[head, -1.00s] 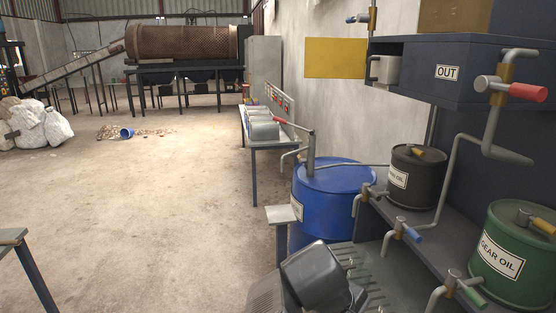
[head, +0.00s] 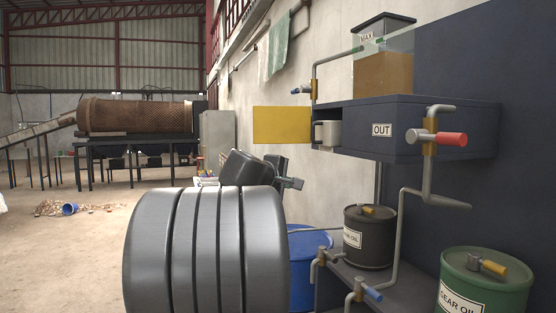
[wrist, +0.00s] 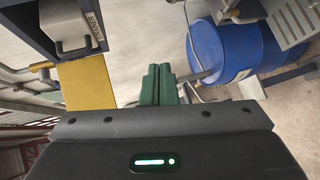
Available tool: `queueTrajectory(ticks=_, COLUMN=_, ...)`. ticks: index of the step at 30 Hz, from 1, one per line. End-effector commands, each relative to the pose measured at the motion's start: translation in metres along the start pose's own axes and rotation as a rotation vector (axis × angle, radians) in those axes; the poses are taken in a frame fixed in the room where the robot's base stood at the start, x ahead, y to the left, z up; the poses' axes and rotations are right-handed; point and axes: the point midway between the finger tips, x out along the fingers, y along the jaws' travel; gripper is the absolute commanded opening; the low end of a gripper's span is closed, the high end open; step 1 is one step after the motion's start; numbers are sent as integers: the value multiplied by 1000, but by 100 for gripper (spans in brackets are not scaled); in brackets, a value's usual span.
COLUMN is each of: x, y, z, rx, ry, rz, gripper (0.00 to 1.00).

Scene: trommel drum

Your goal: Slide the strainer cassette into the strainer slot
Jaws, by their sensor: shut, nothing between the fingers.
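The light grey strainer cassette (head: 328,134) sits in the open left end of the dark housing marked OUT (head: 382,130). Its handle faces out to the left. The cassette (wrist: 63,22) also shows at the wrist view's upper left, beside a STRAINER label (wrist: 95,30) on the opening's frame. That opening is the strainer slot; how deep the cassette sits I cannot tell. My gripper (wrist: 158,70) has its green fingers closed together, empty, apart from the cassette. In the head view my gripper (head: 291,183) is below and left of the slot.
A yellow panel (head: 282,126) stands out left of the opening, between wall and slot. Below are a blue drum (head: 306,262), a dark oil drum (head: 369,238), a green gear oil drum (head: 485,285) and pipes with valves. Open floor lies at left.

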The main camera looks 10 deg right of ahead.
Motion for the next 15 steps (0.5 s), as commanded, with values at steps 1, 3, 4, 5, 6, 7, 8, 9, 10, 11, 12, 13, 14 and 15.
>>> queueTrajectory(ticks=1, x=9, y=21, z=-12, rx=-1, ry=11, rz=59, gripper=0)
queueTrajectory(ticks=3, x=15, y=50, z=-26, rx=-5, ry=23, rz=133, gripper=0)
queueTrajectory(ticks=4, x=16, y=61, z=-31, rx=-6, ry=28, rz=162, gripper=0)
queueTrajectory(ticks=5, x=17, y=71, z=-35, rx=-9, ry=32, rz=189, gripper=0)
queueTrajectory(ticks=6, x=18, y=83, z=-40, rx=-10, ry=36, rz=219, gripper=0)
queueTrajectory(ticks=7, x=19, y=90, z=-43, rx=-11, ry=39, rz=239, gripper=0)
queueTrajectory(ticks=8, x=19, y=96, z=-46, rx=-12, ry=41, rz=256, gripper=0)
queueTrajectory(ticks=9, x=19, y=103, z=-48, rx=-14, ry=44, rz=275, gripper=0)
queueTrajectory(ticks=10, x=20, y=107, z=-50, rx=-14, ry=46, rz=286, gripper=0)
queueTrajectory(ticks=11, x=20, y=110, z=-51, rx=-16, ry=46, rz=294, gripper=0)
queueTrajectory(ticks=12, x=20, y=114, z=-52, rx=-17, ry=47, rz=302, gripper=0)
queueTrajectory(ticks=13, x=20, y=116, z=-53, rx=-17, ry=47, rz=306, gripper=0)
queueTrajectory(ticks=14, x=21, y=118, z=-53, rx=-17, ry=47, rz=309, gripper=0)
queueTrajectory(ticks=15, x=24, y=119, z=-53, rx=-18, ry=47, rz=309, gripper=0)
